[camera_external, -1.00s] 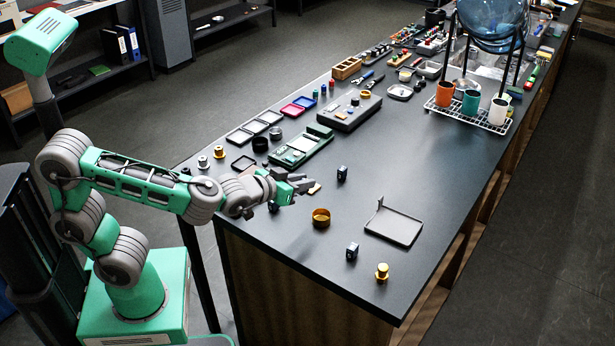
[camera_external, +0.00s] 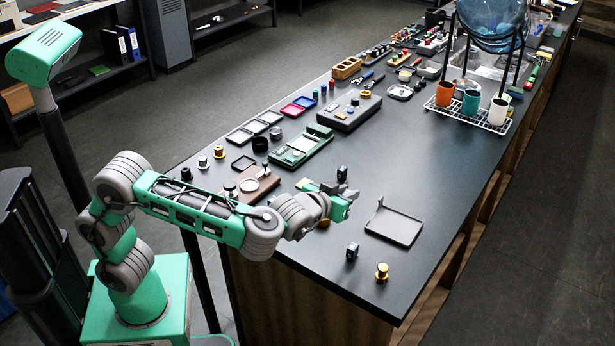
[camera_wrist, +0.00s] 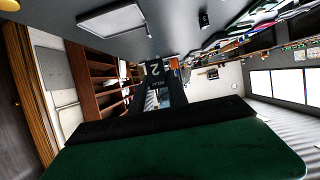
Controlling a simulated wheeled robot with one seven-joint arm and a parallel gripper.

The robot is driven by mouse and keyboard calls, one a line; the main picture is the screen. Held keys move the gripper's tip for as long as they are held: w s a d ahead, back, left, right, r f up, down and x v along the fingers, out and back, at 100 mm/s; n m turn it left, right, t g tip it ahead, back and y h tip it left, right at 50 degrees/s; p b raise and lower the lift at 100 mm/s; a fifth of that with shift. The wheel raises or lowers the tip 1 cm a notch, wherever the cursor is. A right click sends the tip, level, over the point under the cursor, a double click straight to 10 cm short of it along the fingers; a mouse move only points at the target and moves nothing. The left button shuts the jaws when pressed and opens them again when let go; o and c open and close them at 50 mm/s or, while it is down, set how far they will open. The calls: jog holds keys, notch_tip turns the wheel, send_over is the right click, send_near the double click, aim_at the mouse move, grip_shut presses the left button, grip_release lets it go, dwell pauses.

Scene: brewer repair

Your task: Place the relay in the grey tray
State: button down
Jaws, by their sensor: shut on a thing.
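My gripper (camera_external: 345,194) is shut on the relay and holds it above the near part of the bench, left of the tray. The relay (camera_wrist: 172,95), a dark block with pale lettering, shows between the jaws in the wrist view; in the external view I cannot make it out apart from the gripper. The grey tray (camera_external: 396,226) is a shallow, dark-floored rectangle with a thin upright at its far left corner, flat on the bench. It also shows at the upper left of the wrist view (camera_wrist: 112,22). Its floor looks empty.
One small dark block (camera_external: 342,173) stands just beyond my gripper; another (camera_external: 352,251) stands nearer, beside a brass knob (camera_external: 382,272). A gold ring (camera_external: 323,223) is partly hidden by my arm. A brown board (camera_external: 257,186) lies left. Bench right of the tray is clear.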

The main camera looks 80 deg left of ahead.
jog(key=w+f+p, duration=0.2)
jog(key=w+f, duration=0.2)
jog(key=w, duration=0.5)
send_over(389, 232)
jog(key=f, duration=0.4)
jog(key=shift+s+f, duration=0.3)
jog(key=shift+s, duration=0.1)
jog(key=shift+w+f, duration=0.2)
jog(key=shift+f, duration=0.1)
jog(key=shift+w+f+p, duration=0.2)
jog(key=shift+f+p, duration=0.2)
jog(key=shift+f, duration=1.35)
jog(key=shift+f, duration=0.1)
jog(key=shift+f+b, duration=0.15)
jog(key=shift+b, duration=0.15)
jog(key=c, duration=1.3)
grip_release()
